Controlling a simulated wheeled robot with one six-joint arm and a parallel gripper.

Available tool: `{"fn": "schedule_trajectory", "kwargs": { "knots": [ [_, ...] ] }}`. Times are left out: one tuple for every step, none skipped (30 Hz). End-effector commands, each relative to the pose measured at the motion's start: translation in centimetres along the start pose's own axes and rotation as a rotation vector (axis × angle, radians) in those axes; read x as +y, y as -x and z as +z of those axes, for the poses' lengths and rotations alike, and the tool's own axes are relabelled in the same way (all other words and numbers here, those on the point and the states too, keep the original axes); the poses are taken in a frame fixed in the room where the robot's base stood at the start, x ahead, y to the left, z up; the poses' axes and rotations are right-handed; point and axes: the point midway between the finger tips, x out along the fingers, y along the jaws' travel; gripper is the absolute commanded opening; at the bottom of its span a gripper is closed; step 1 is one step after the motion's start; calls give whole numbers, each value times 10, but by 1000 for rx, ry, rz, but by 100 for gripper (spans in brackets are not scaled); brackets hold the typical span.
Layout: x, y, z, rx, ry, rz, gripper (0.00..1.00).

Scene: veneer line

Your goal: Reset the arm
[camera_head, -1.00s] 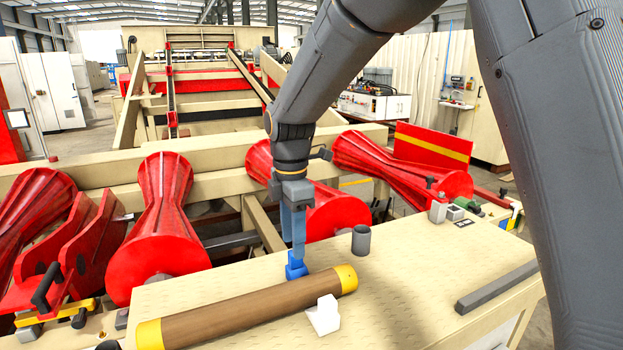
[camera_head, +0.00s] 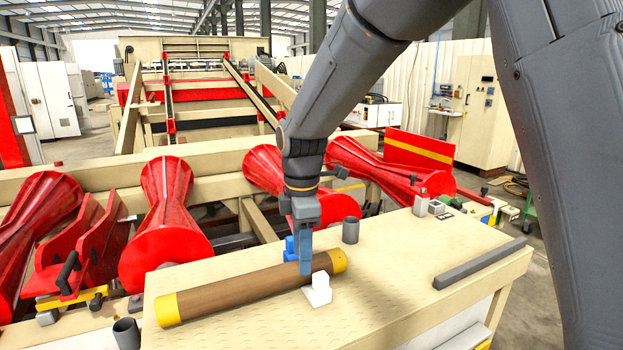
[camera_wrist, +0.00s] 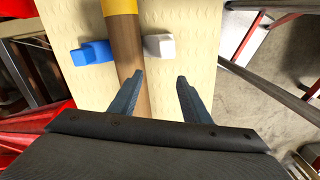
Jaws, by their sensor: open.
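My gripper (camera_wrist: 161,86) is open, its two blue-grey fingers spread in the wrist view with nothing clamped between the tips. In the head view my gripper (camera_head: 305,270) points down at the brown roller with yellow ends (camera_head: 235,290), near its right end. The roller also shows in the wrist view (camera_wrist: 127,45), passing by the left finger. I cannot tell whether the finger touches it. A blue block (camera_wrist: 93,53) and a white block (camera_wrist: 158,46) flank the roller. In the head view the white block (camera_head: 319,290) is in front and the blue block (camera_head: 290,246) behind, partly hidden.
The roller lies on a cream table (camera_head: 400,290). A grey cup (camera_head: 350,230) stands behind the gripper and a grey bar (camera_head: 480,263) lies at the right. Red fluted rollers (camera_head: 165,215) line the back. The table's middle right is clear.

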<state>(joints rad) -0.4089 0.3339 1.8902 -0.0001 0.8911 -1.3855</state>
Motion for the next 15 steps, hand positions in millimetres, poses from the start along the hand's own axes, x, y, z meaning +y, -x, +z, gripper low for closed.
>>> {"fn": "schedule_trajectory", "kwargs": {
  "knots": [
    [-4,-1,8,1,-46,5,43],
    [-6,-2,12,1,-79,9,43],
    [-9,-4,19,2,-124,13,43],
    [-12,-5,24,3,-163,17,43],
    [-14,-6,29,4,-201,22,43],
    [-18,-8,37,5,-257,28,43],
    [-22,-9,43,7,-302,33,43],
    [-26,-11,49,8,-349,38,43],
    [-31,-13,58,11,-419,46,43],
    [-36,-15,65,13,-474,51,43],
    [-41,-16,72,16,-533,59,43],
    [-50,-19,83,21,-623,69,43],
    [-57,-22,91,24,-696,76,43],
    [-66,-24,100,29,-776,84,43],
    [-77,-28,112,37,-888,97,43]
  ]
}}
